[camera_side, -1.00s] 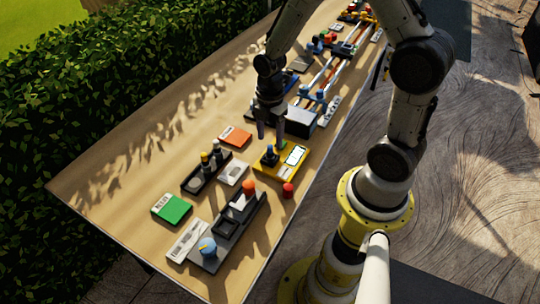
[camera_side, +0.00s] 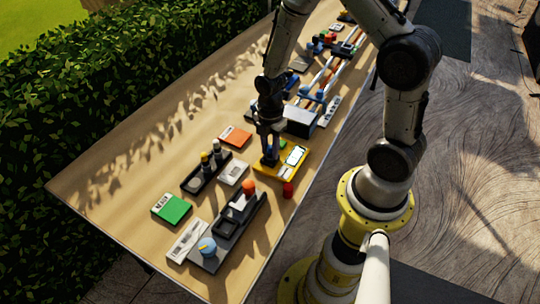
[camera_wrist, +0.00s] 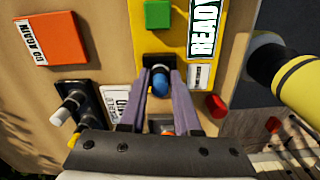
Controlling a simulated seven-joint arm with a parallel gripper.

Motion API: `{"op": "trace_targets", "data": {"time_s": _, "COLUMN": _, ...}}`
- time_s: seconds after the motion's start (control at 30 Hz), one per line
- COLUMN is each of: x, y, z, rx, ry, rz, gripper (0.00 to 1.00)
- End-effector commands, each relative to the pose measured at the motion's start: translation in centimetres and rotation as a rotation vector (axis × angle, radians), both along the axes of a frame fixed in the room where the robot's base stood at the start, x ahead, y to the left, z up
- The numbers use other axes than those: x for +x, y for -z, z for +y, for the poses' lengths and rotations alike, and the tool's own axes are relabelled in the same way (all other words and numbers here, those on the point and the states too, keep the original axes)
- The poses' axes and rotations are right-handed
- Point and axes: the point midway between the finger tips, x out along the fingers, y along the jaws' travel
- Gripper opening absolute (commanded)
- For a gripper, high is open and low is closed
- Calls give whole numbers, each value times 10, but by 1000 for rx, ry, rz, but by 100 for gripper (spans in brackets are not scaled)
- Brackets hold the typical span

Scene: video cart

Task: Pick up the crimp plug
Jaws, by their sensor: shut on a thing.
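The crimp plug, which I take to be the blue-topped piece (camera_wrist: 160,84), sits in a dark holder on the yellow board (camera_wrist: 172,50) in the wrist view. My gripper (camera_wrist: 162,78) has its two fingers on either side of the blue top, shut on it. In the side view my gripper (camera_side: 270,157) reaches straight down to the left part of the yellow board (camera_side: 298,172) and hides most of the plug. I cannot tell whether the plug has left its holder.
The yellow board also carries a green block (camera_wrist: 157,14) and a READY label (camera_wrist: 203,28). A red cylinder (camera_side: 288,189) stands close by.

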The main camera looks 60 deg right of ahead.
Motion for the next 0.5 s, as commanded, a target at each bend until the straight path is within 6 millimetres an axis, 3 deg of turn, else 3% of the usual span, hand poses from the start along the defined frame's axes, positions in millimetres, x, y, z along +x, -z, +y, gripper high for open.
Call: {"op": "trace_targets", "data": {"time_s": 0.5, "x": 1, "y": -3, "z": 0, "rx": 0, "ry": 0, "rz": -2, "gripper": 0}}
